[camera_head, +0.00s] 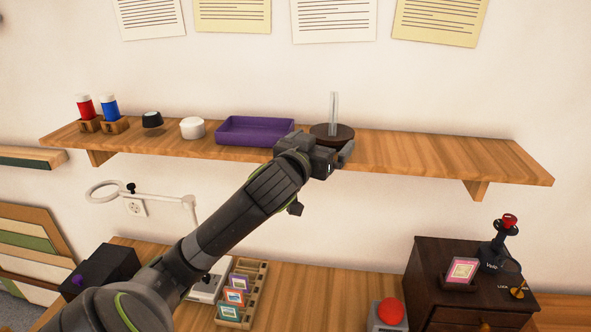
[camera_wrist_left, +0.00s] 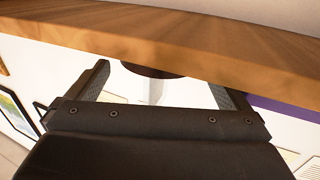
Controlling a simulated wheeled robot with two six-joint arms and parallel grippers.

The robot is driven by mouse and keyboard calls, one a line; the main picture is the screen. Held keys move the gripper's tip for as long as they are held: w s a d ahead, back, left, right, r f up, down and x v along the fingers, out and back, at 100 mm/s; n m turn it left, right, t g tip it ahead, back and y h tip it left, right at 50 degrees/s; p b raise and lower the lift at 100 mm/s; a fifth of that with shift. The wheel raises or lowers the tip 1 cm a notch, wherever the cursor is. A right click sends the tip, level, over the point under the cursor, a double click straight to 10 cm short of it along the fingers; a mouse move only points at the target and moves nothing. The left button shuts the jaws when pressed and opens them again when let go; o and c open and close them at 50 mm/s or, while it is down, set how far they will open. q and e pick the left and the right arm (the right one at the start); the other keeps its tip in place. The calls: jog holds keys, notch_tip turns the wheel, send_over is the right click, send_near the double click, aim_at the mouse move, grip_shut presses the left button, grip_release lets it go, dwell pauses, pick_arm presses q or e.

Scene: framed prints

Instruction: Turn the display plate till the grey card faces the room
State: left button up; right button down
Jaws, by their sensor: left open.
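The display plate (camera_head: 345,131) is a dark brown round disc on the wall shelf, partly hidden behind my left gripper. A thin, pale, see-through upright (camera_head: 334,108) stands on it, seen nearly edge-on. I cannot make out a grey card face. My left gripper (camera_head: 338,155) is at the shelf's front edge, just in front of the plate. In the left wrist view the gripper (camera_wrist_left: 158,82) is open, with the dark plate (camera_wrist_left: 152,70) showing between and beyond its fingers. Whether it touches the plate cannot be told. My right gripper is not in view.
On the shelf (camera_head: 430,152), left of the plate, are a purple tray (camera_head: 250,141), a white pot (camera_head: 192,128), a dark-lidded jar (camera_head: 152,120) and red and blue bottles. The shelf right of the plate is clear. Below are a dark cabinet (camera_head: 430,275) and a red button (camera_head: 390,312).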

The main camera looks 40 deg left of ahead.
pick_arm(q)
jog(key=p+v, duration=1)
jog(key=v, duration=0.2)
jog(key=shift+s+p, duration=0.3)
jog(key=shift+s, duration=0.1)
jog(key=shift+w+d+r, duration=0.1)
jog(key=shift+w, duration=0.05)
